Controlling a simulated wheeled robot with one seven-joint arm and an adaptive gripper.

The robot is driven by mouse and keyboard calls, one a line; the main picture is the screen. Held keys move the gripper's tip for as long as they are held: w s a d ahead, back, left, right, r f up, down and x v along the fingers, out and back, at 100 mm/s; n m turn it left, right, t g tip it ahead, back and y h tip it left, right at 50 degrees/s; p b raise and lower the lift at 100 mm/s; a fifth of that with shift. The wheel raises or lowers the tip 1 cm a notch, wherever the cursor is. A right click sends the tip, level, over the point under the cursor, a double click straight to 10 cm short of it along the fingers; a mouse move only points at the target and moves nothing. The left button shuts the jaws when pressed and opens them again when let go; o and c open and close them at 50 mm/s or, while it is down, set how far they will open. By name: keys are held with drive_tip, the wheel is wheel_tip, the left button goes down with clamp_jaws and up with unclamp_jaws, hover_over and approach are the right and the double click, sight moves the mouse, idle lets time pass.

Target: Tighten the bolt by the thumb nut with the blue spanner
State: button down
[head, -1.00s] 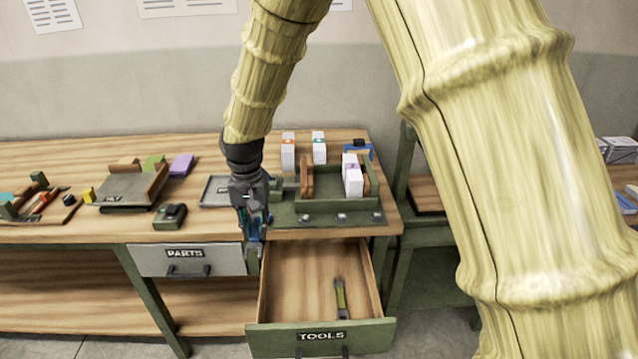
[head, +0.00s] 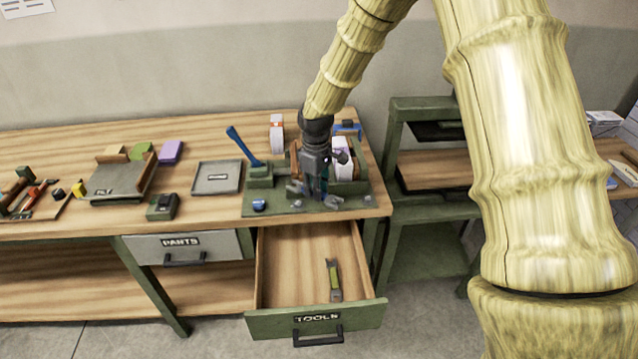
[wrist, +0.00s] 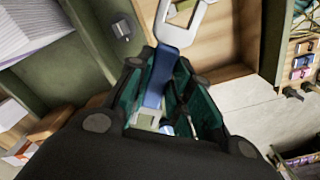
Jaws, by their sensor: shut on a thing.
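My gripper (head: 314,192) is shut on the blue spanner. In the wrist view the spanner's blue handle (wrist: 160,75) lies between the green-lined fingers, and its pale metal jaw (wrist: 180,22) points away past the fingertips. The gripper is low over the front of the green fixture (head: 280,208). A blue knob (head: 259,205), perhaps the thumb nut, is at the fixture's front left. A grey bolt head (head: 367,199) sits at the right. A bolt (wrist: 120,28) also shows left of the spanner jaw in the wrist view, apart from it. The gripper hides part of the bolt row.
The open tools drawer (head: 318,318) juts out below and holds a spanner with a yellow-green handle (head: 335,280). A blue lever (head: 241,145) rises at the fixture's left. White boxes (head: 277,134) stand behind. A grey tray (head: 217,178) lies to the left.

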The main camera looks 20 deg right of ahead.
drive_tip(key=shift+d+f+n, duration=0.2)
drive_tip(key=shift+d+n, duration=0.1)
drive_tip(key=shift+d, duration=0.05)
drive_tip(key=shift+f+b, duration=3)
drive_tip(key=shift+f, duration=0.5)
drive_tip(key=s+a+m, duration=0.1)
drive_tip(key=a+m, duration=0.5)
drive_tip(key=m, duration=0.4)
drive_tip(key=shift+s+a+r+m, duration=0.15)
drive_tip(key=shift+a+r+m, duration=0.05)
drive_tip(key=shift+a+m, duration=0.1)
drive_tip(key=shift+d+n+p, duration=0.45)
drive_tip(key=shift+d+n, duration=0.1)
drive_tip(key=shift+n, duration=0.15)
drive_tip(key=shift+r, duration=0.15)
drive_tip(key=shift+s+r+p, duration=0.2)
drive_tip(key=shift+r+p, duration=1.5)
drive_tip(key=shift+r, duration=0.35)
